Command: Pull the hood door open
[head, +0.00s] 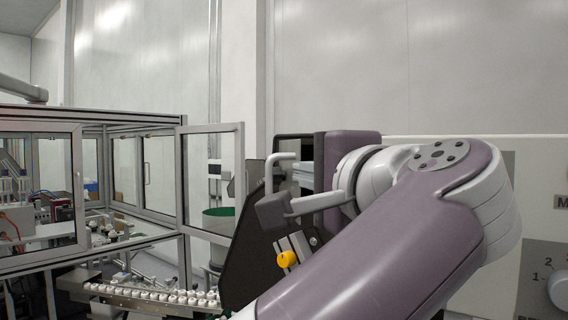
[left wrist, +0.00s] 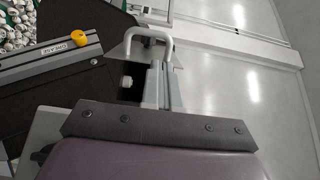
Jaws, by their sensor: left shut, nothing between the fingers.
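A grey-framed clear door (head: 239,170) stands at an angle at the right corner of the glazed machine enclosure. A pale U-shaped bar (head: 269,172) stands just before my left gripper (head: 300,172); it also shows beyond the fingertips in the left wrist view (left wrist: 148,32). I cannot tell what the bar is fixed to, or whether it touches the fingers. My left gripper's fingers (left wrist: 158,72) are shut and hold nothing. My left arm covers much of the right side of the head view. My right gripper is out of view.
A dark side panel (head: 243,255) with a yellow knob (head: 287,259) stands below the gripper; the knob also shows in the left wrist view (left wrist: 81,42). A track of white caps (head: 150,294) runs at lower left. A pale panel with a dial (head: 558,290) is at right.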

